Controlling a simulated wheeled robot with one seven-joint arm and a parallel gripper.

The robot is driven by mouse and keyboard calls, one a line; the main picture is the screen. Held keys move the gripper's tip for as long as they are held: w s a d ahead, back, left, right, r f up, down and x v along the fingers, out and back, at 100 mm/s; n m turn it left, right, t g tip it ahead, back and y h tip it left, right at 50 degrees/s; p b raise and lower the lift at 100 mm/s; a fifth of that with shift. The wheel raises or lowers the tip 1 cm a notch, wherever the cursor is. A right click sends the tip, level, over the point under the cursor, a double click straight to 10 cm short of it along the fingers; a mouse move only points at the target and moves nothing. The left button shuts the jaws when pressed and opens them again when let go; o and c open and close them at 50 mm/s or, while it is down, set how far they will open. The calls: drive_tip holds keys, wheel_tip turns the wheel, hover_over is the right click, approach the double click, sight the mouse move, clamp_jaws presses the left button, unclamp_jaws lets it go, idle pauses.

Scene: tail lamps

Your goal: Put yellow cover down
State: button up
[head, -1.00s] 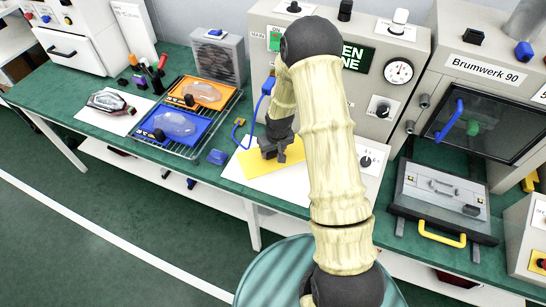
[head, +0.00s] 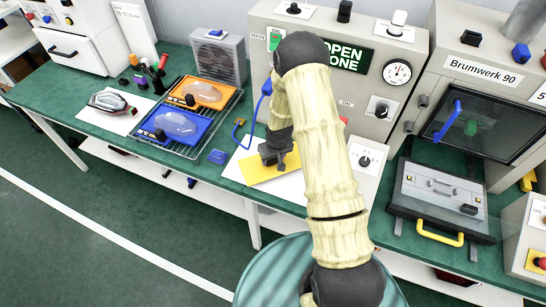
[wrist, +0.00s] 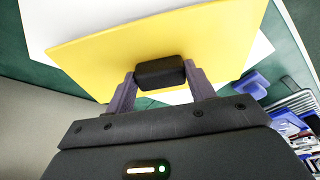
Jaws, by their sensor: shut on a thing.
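The yellow cover (head: 264,172) is a flat yellow plate with a black knob. In the head view it lies over or just above a white sheet (head: 236,166) on the green bench; I cannot tell whether it touches. In the wrist view the cover (wrist: 160,38) fills the top, with its black knob (wrist: 160,74) between my fingers. My gripper (wrist: 160,82) is shut on that knob. In the head view my gripper (head: 277,160) is above the cover, and my arm hides part of the area to the right.
A grey panel (head: 350,105) with a gauge and knobs stands behind. To the left, a wire rack holds a blue tray (head: 193,142) and an orange tray (head: 221,98). A small blue block (head: 217,157) lies by the rack. A grey case (head: 440,195) is at right.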

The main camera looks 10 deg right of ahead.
drive_tip(key=shift+f, duration=0.15)
drive_tip(key=o, duration=1.1)
drive_tip(key=b+v, duration=0.3)
drive_tip(key=v, duration=0.9)
drive_tip(key=shift+r, duration=0.25)
